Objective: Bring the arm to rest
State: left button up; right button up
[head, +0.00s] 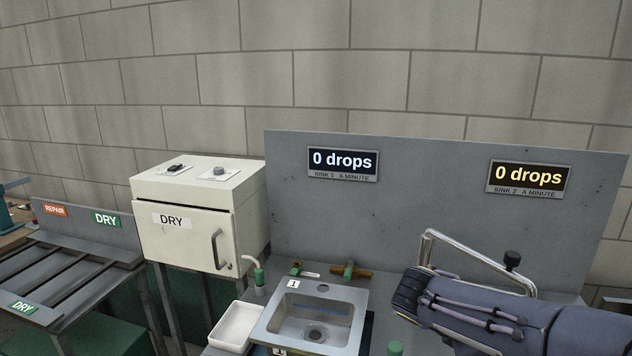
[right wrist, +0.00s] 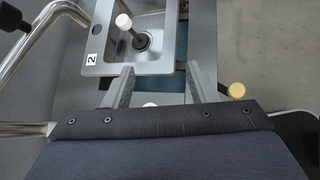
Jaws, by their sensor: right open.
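My right arm (head: 480,310) reaches in from the lower right in the head view, in front of the chrome tube. Its fingertips cannot be made out there. In the right wrist view my right gripper (right wrist: 160,72) has its two fingers wide apart, with nothing held between them. The fingers point toward the near edge of the sink marked 2 (right wrist: 98,68); whether they touch it I cannot tell. My left gripper does not show in either view.
The sink marked 1 (head: 275,318) has a white tray (head: 234,326) beside it. A bent chrome tube (head: 470,257) stands close behind my right arm. A white DRY cabinet (head: 185,238) and slatted rack (head: 70,270) stand left. Both signs on the grey panel (head: 430,190) read 0 drops.

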jog(key=s+a+f+m+y, duration=0.1)
jog(key=s+f+m+y, duration=0.1)
jog(key=s+m+y, duration=0.3)
jog(key=s+f+m+y, duration=0.1)
jog(key=s+f+y, duration=0.1)
jog(key=s, duration=0.5)
jog(key=s+a+m+t+y, duration=0.4)
jog(key=s+a+m+y, duration=0.3)
jog(key=m, duration=0.4)
jog(key=s+a, duration=0.1)
jog(key=a, duration=0.1)
jog(key=shift+s+a+f+t, duration=0.3)
jog(key=shift+s+a+t, duration=0.05)
jog(key=shift+t, duration=0.05)
